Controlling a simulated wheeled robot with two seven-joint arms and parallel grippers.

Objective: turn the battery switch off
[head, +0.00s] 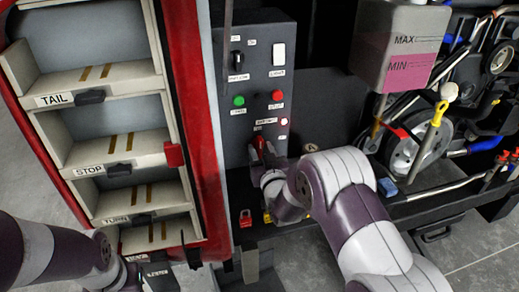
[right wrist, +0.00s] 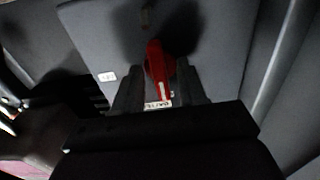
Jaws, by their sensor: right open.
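The battery switch has a red handle (head: 258,143) low on the dark grey control panel, just under a small white label (head: 265,122). In the right wrist view the red handle (right wrist: 157,62) stands between my two dark fingers, lengthwise and slightly tilted. My right gripper (head: 262,165) is at the switch, open, with a finger on each side of the handle; I cannot tell whether either finger touches it. The label (right wrist: 157,104) shows upside down there. My left gripper (head: 165,272) is low at the left, away from the panel, its fingers unclear.
A red-framed lamp rack (head: 200,130) stands close on the left. A reservoir (head: 400,45) and engine parts crowd the right.

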